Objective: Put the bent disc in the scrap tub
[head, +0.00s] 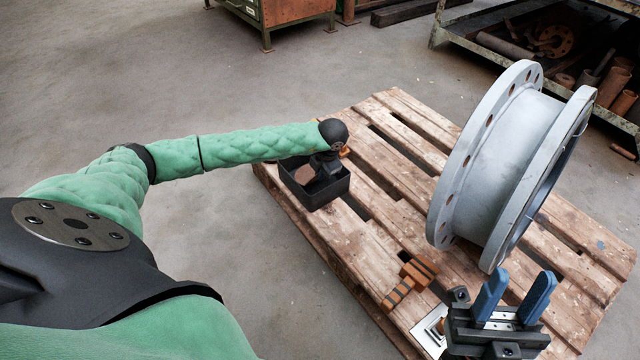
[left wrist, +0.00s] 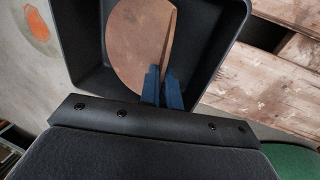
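The bent disc (left wrist: 137,42) is brown, with a fold along its right side in the left wrist view. It lies within the outline of the black open scrap tub (left wrist: 85,40); whether it touches the floor of the tub I cannot tell. My left gripper (left wrist: 163,82) has its blue fingers close together on the disc's near edge. In the head view the disc (head: 304,174) shows inside the tub (head: 318,198), with my left gripper (head: 322,168) over it. My right gripper (head: 514,290) is open and empty, fingers pointing up the picture, at the lower right.
The tub stands on the left corner of a wooden pallet (head: 395,235). A large grey flanged pipe spool (head: 505,160) stands on the pallet's right. An orange and black striped block (head: 410,282) and a white plate (head: 428,328) lie near the front. A metal rack (head: 470,45) stands behind.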

